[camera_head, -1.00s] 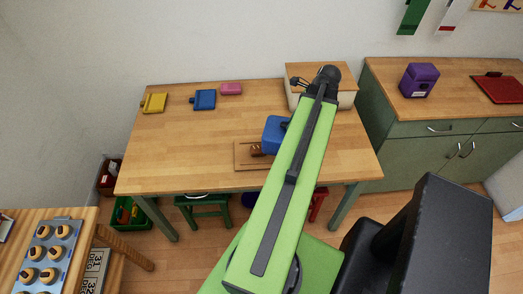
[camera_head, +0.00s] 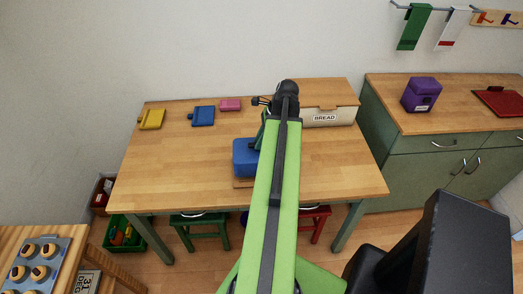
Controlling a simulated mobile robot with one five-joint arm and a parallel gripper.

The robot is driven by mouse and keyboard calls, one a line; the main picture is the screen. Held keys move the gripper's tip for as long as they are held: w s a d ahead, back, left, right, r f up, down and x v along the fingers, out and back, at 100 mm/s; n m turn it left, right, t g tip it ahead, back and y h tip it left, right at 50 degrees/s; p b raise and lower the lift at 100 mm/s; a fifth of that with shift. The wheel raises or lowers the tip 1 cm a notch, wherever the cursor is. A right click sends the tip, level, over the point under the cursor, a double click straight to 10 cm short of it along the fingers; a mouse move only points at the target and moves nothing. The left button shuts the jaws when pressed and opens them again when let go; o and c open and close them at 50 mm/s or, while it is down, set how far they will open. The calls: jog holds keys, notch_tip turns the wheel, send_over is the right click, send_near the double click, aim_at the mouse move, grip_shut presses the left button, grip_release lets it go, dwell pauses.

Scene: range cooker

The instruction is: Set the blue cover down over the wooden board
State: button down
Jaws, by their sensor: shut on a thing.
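The blue cover (camera_head: 245,157) is a box shape near the middle of the table, just left of my arm. My gripper (camera_head: 257,143) is at the cover's right side and shut on it; its fingertips are mostly hidden by the arm. The wooden board (camera_head: 241,184) shows only as a thin strip below the cover's front edge. The cover hides the rest of the board and whatever lies on it. I cannot tell whether the cover touches the board or hangs just above it.
The wooden table (camera_head: 170,175) has clear room to the left. Yellow (camera_head: 151,119), blue (camera_head: 203,116) and pink (camera_head: 230,104) items lie along its back. A bread box (camera_head: 328,117) stands at the back right. A counter (camera_head: 455,105) with a purple container (camera_head: 421,95) is at right.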

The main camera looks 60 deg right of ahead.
notch_tip(320, 180, down, 4)
jog(key=b, duration=0.4)
jog(key=shift+f, duration=0.2)
jog(key=shift+r, duration=0.25)
jog(key=shift+f, duration=0.25)
jog(key=c, duration=1.3)
grip_release()
jog(key=shift+r, duration=0.1)
jog(key=shift+o, duration=0.2)
jog(key=p+v, duration=1.1)
jog(key=v, duration=0.1)
jog(key=shift+r, duration=0.25)
